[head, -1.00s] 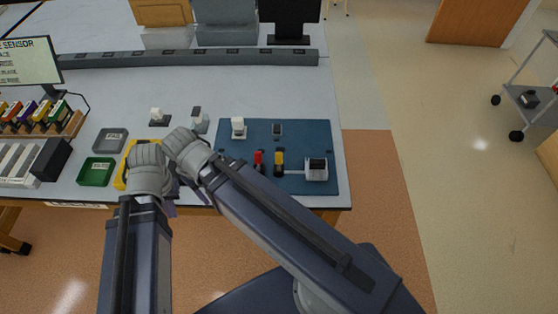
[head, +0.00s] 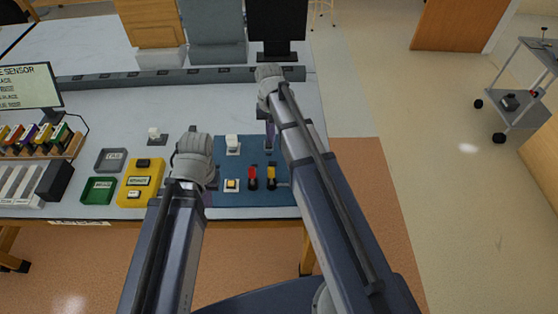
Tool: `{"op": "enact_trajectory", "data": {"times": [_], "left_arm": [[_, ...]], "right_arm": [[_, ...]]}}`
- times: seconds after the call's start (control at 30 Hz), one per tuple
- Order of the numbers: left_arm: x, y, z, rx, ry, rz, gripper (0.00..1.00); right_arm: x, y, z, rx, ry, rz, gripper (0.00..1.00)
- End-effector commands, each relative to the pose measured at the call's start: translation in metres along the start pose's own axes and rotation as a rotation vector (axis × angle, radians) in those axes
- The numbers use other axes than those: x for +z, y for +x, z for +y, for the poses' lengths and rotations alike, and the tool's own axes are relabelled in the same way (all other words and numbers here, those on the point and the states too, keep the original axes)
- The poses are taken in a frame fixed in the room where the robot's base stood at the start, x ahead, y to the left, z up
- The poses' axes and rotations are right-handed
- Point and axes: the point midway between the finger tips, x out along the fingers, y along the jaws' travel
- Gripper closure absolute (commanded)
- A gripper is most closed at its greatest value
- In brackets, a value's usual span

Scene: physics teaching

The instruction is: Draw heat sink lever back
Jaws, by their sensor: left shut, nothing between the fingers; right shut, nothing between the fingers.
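On the blue board (head: 240,198), a red-topped lever (head: 252,177) and a yellow-topped lever (head: 271,177) stand side by side near the front edge. I cannot tell which part is the heat sink lever. My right gripper (head: 270,138) is shut and empty; it points down over the back part of the board, behind the two levers. My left gripper (head: 208,192) is shut and empty at the board's left edge, mostly hidden behind its own wrist. My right arm covers the board's right side and most of the box there.
A white block (head: 232,144) and a small yellow button on a white base (head: 231,186) are on the board. Left of it are a yellow box (head: 141,181), a green tray (head: 98,190) and a grey tray (head: 110,159).

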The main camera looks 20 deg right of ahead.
Motion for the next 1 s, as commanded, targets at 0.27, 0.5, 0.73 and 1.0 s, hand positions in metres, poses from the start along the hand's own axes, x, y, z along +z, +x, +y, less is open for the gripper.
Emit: {"op": "enact_trajectory", "data": {"times": [0.27,0.5,0.73,1.0], "left_arm": [[0.0,0.001,0.0,0.0,0.0,0.0,1.0],[-0.001,0.013,0.001,0.0,0.002,0.0,1.0],[-0.002,0.04,0.004,-0.001,0.006,0.0,1.0],[-0.004,0.077,0.007,-0.001,0.005,0.0,1.0]], "right_arm": [[0.001,0.001,0.0,0.0,-0.002,0.0,1.0],[0.0,0.013,0.0,0.0,-0.002,0.001,1.0],[0.0,0.04,0.0,0.0,-0.002,0.001,1.0],[0.0,0.078,0.0,0.0,-0.003,0.001,1.0]]}}
